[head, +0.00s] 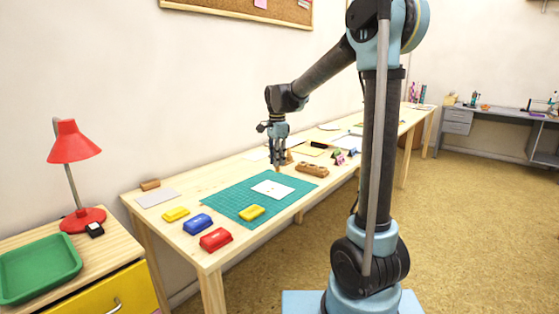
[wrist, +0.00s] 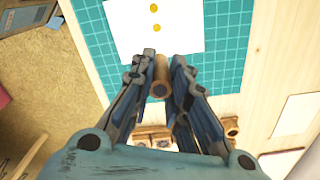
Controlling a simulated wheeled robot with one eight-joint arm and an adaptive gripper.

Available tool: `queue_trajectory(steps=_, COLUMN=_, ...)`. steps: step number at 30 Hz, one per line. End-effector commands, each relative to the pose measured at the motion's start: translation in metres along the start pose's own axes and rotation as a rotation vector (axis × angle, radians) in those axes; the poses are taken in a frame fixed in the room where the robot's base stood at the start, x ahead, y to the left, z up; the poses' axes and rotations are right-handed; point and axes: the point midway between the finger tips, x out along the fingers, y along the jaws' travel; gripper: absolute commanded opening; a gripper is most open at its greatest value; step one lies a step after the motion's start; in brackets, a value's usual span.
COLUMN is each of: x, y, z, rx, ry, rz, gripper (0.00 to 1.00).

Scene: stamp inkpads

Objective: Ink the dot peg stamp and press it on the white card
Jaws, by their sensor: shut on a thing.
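My gripper (head: 278,160) is above the far side of the green cutting mat (head: 222,195). It is shut on a wooden peg stamp (wrist: 160,80), whose dark round end shows between the fingers in the wrist view (wrist: 160,88). The white card (head: 272,189) lies on the mat, just in front of the gripper. In the wrist view the card (wrist: 130,28) bears two yellow dots (wrist: 155,27). A yellow inkpad case (head: 251,212) lies on the mat's near edge. Another yellow case (head: 176,214), a blue one (head: 198,224) and a red one (head: 216,239) lie at the table's left end.
A wooden stamp holder (head: 312,170) stands right of the mat. A grey sheet (head: 156,198) and a small wooden block (head: 150,185) lie at the table's left end. A red lamp (head: 82,215) and a green tray (head: 40,270) stand on a separate cabinet.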

Motion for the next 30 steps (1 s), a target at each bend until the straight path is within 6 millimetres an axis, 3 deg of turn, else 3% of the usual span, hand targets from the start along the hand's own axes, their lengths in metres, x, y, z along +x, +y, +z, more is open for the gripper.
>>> queue_trajectory(steps=18, x=0.049, y=-0.001, z=0.0, rx=0.0, ry=0.0, rz=0.0, gripper=0.0)
queue_trajectory(steps=30, x=0.058, y=0.0, z=0.0, rx=0.0, ry=0.0, rz=0.0, gripper=0.0)
